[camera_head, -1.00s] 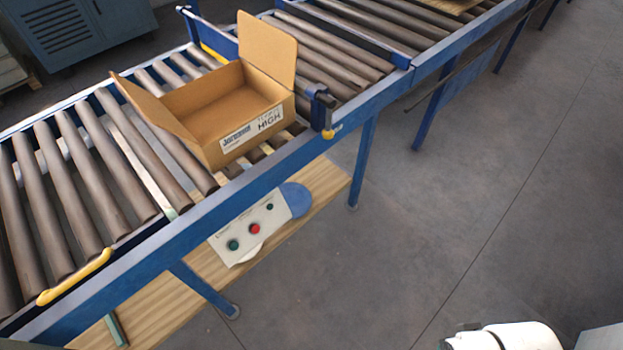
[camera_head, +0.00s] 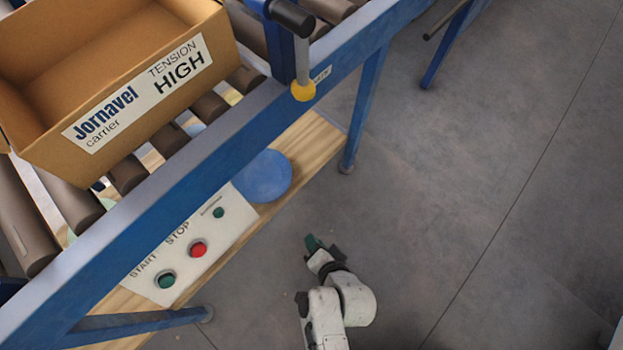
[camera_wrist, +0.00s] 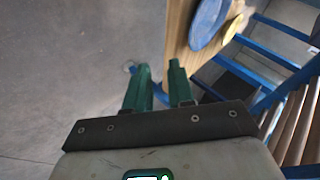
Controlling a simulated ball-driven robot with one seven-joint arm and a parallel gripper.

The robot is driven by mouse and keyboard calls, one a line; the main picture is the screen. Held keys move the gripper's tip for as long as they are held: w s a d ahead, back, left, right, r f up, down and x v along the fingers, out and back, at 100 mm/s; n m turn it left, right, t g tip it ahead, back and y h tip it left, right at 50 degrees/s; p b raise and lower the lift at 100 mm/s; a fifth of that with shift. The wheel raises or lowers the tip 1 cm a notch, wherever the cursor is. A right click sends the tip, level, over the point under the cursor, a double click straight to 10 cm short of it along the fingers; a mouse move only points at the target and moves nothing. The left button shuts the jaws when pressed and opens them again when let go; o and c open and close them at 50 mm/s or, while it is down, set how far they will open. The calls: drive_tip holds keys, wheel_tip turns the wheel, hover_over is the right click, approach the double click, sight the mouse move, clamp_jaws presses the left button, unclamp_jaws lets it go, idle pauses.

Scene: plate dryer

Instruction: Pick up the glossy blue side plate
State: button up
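The blue plate (camera_head: 263,177) lies on the wooden shelf under the conveyor, close to the shelf's right end in the head view. It also shows in the wrist view (camera_wrist: 207,22), at the top, lying near the shelf's edge. My gripper (camera_head: 314,242) is over the floor, to the right of and below the plate in the head view, clear of it. In the wrist view my gripper (camera_wrist: 158,65) has two green fingers held apart with nothing between them. The plate is up and right of the fingertips there.
The wooden shelf (camera_head: 310,145) sits beneath the blue conveyor frame (camera_head: 215,145). A control panel (camera_head: 215,231) with buttons is left of the plate. An open cardboard box (camera_head: 95,55) stands on the rollers above. A yellow disc (camera_wrist: 232,28) shows beside the plate. The floor at right is clear.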

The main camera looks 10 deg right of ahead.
sight(275, 200)
drive_tip(key=w+a+f+m+t+h+b, duration=0.2)
drive_tip(key=w+a+f+m+t+b, duration=0.25)
drive_tip(key=w+a+m+b, duration=0.35)
drive_tip(key=w+f+b, duration=0.1)
drive_tip(key=w, duration=0.2)
drive_tip(key=w+f+n+b, duration=0.1)
drive_tip(key=w+f+b, duration=0.1)
drive_tip(key=w+f+n+b, duration=0.1)
drive_tip(key=w, duration=0.2)
drive_tip(key=shift+w+a+f, duration=0.1)
drive_tip(key=shift+w+f, duration=0.1)
drive_tip(key=shift+w, duration=0.1)
drive_tip(key=shift+w+b, duration=0.3)
drive_tip(key=shift+w, duration=0.1)
drive_tip(key=shift+c, duration=0.5)
clamp_jaws()
